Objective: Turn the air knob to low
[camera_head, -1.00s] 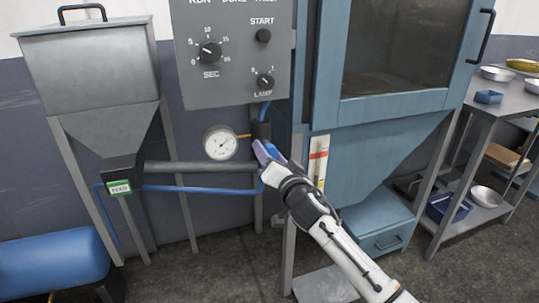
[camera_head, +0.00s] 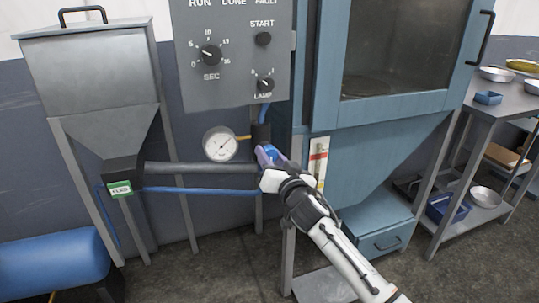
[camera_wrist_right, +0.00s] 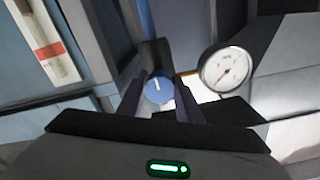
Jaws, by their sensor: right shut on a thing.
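The air knob (camera_wrist_right: 159,88) is a round blue knob with a white pointer line. In the right wrist view it sits between the two fingertips of my right gripper (camera_wrist_right: 160,100), which is shut on it. In the head view my right gripper (camera_head: 268,158) reaches the knob from the lower right and hides most of it. A round white pressure gauge (camera_head: 220,144) is just left of the knob, and it also shows in the right wrist view (camera_wrist_right: 226,69). My left gripper is out of view.
A grey control panel (camera_head: 222,75) hangs above the gauge. A blue cabinet (camera_head: 390,125) with a window stands to the right, with a strip gauge (camera_head: 318,160) beside my gripper. A grey hopper (camera_head: 90,70) stands at left, and a side table (camera_head: 505,105) with bowls at far right.

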